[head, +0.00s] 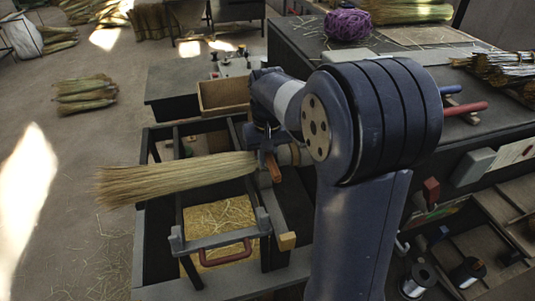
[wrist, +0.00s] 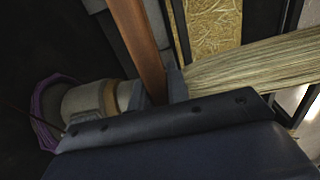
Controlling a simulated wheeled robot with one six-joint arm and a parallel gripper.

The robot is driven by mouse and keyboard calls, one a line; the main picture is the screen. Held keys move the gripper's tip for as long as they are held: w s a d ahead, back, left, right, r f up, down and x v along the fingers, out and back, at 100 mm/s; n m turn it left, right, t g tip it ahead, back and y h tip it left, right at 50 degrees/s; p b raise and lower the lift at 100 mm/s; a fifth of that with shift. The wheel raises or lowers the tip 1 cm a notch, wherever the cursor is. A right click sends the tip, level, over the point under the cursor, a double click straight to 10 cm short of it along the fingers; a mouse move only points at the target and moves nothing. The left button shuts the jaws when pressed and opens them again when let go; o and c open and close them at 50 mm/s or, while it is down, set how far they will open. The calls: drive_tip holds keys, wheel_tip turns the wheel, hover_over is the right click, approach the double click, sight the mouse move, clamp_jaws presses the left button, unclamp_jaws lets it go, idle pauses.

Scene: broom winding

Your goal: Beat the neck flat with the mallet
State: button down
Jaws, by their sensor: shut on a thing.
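The broom (head: 178,178) lies sideways over the bench frame, its straw fanning out to the left. Its straw also shows at the right of the wrist view (wrist: 255,68). The neck end lies to the right, mostly behind my gripper. My gripper (head: 267,158) is beside that end, shut on a brown wooden handle (head: 274,170), which I take for the mallet. In the wrist view the handle (wrist: 138,45) runs down between the grey fingers of my gripper (wrist: 157,90). The mallet's head is not clearly visible. I cannot tell whether it touches the neck.
A pale banded cylinder (wrist: 88,103) and purple cord (wrist: 45,112) lie left of the handle in the wrist view. A straw-filled tray (head: 220,222) with a red handle is below the broom. A wooden box (head: 224,96) stands behind. Purple twine (head: 348,25) sits on the rear bench.

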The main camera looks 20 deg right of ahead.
wheel_tip(320, 180, up, 3)
drive_tip(key=shift+p, duration=1)
drive_tip(key=shift+f, duration=0.1)
wheel_tip(320, 180, up, 8)
drive_tip(key=p, duration=0.4)
drive_tip(key=shift+f+b, duration=1.2)
drive_tip(key=shift+f, duration=0.15)
wheel_tip(320, 180, down, 9)
drive_tip(key=b, duration=0.5)
drive_tip(key=shift+r+b, duration=0.1)
drive_tip(key=shift+b, duration=0.25)
wheel_tip(320, 180, up, 4)
drive_tip(key=p, duration=0.3)
drive_tip(key=shift+f+p, duration=0.2)
drive_tip(key=shift+p, duration=0.15)
drive_tip(key=shift+f, duration=0.1)
